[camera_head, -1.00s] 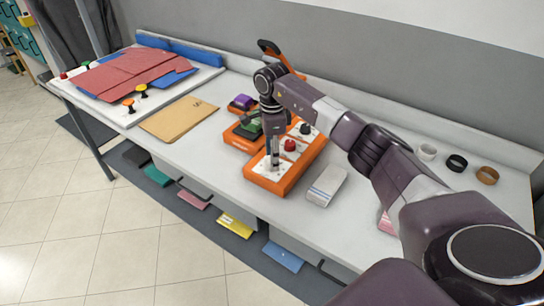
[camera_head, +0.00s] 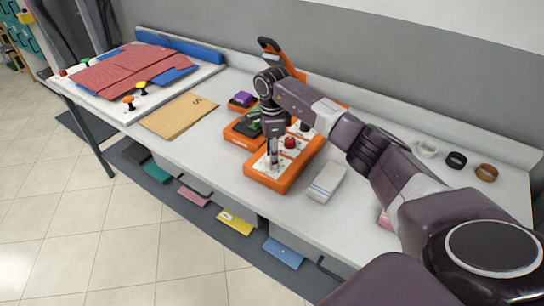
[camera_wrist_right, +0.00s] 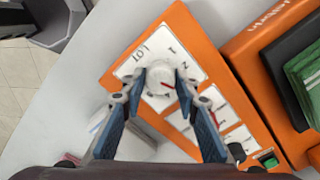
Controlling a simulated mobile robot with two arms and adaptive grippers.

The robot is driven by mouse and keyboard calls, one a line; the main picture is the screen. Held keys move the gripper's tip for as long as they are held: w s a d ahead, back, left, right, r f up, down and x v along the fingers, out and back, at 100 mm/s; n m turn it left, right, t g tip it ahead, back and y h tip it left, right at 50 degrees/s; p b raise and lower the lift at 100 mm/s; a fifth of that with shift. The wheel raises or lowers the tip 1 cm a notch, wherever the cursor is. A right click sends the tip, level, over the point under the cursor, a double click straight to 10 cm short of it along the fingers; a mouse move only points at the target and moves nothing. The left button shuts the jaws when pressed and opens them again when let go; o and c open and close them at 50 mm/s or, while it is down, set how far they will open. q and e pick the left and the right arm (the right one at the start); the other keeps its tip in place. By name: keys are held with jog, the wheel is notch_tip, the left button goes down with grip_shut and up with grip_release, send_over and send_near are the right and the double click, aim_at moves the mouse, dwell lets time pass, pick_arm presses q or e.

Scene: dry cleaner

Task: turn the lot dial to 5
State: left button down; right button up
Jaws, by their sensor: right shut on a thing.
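An orange control box (camera_head: 291,181) stands on the white table, with white panels on its top. The lot dial (camera_wrist_right: 160,77) is a white knob with a red pointer mark, on the panel lettered "LOT" in the right wrist view. The red mark points toward the right side of that view. Numbers around the dial are small and partly hidden by my fingers. My right gripper (camera_wrist_right: 160,82) points down from above, its two blue-padded fingers shut on opposite sides of the knob. It also shows over the near end of the box in the head view (camera_head: 272,158). My left gripper is not in view.
A red knob (camera_head: 290,142) sits farther up the same box. A second orange device (camera_head: 240,137) with green pieces stands beside it at the left. A white-and-blue block (camera_head: 326,184) lies to the right. A tan envelope (camera_head: 178,116) lies farther left. Several rings lie at the right.

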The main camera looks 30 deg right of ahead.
jog(key=shift+m, duration=0.3)
jog(key=m+b, duration=0.1)
jog(key=m, duration=0.2)
jog(key=shift+m, duration=0.3)
jog(key=m, duration=0.4)
jog(key=shift+m+b, duration=0.3)
jog(key=m, duration=0.4)
jog(key=shift+m, duration=0.3)
jog(key=m, duration=0.4)
jog(key=shift+r, duration=0.1)
jog(key=shift+w+m, duration=0.1)
jog(key=shift+m, duration=0.2)
jog(key=o, duration=1.1)
jog(key=shift+o, duration=0.2)
